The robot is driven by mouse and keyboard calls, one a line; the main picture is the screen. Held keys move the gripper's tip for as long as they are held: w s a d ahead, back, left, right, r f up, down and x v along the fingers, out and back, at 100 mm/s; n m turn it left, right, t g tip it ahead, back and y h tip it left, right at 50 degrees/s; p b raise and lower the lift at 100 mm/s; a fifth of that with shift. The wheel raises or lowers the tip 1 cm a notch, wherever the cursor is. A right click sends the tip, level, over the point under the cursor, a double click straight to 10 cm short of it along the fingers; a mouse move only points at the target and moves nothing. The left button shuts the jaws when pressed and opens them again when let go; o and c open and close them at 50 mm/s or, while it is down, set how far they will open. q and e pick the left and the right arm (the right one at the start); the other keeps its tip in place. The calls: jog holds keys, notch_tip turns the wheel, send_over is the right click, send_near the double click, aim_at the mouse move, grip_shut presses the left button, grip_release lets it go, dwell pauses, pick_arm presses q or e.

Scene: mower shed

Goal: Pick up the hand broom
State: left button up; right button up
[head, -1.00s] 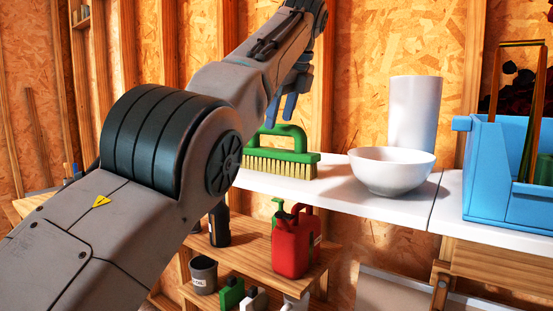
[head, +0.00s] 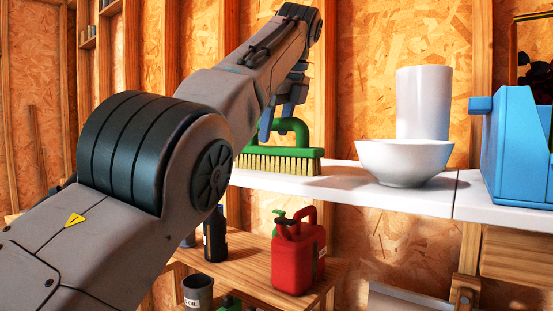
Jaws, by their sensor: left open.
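The hand broom (head: 300,153) has a green back and handle with yellow bristles. It stands bristles down on the white shelf top, left of the bowl. Its left part is hidden behind my left arm. My left gripper (head: 275,124) has blue fingers pointing down at the green handle. The gripper is open and overlaps the handle's upper left part in the picture. I cannot tell whether the fingers touch it. My right gripper is not in view.
A white bowl (head: 403,162) and a tall white cylinder (head: 423,102) stand right of the broom. A blue caddy (head: 515,145) is at the far right. Below, a wooden shelf holds a red can (head: 298,255) and a dark bottle (head: 215,236). A wood-panelled wall is behind.

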pick_arm(q)
grip_shut()
jog(key=shift+r, duration=0.1)
dwell(0.4)
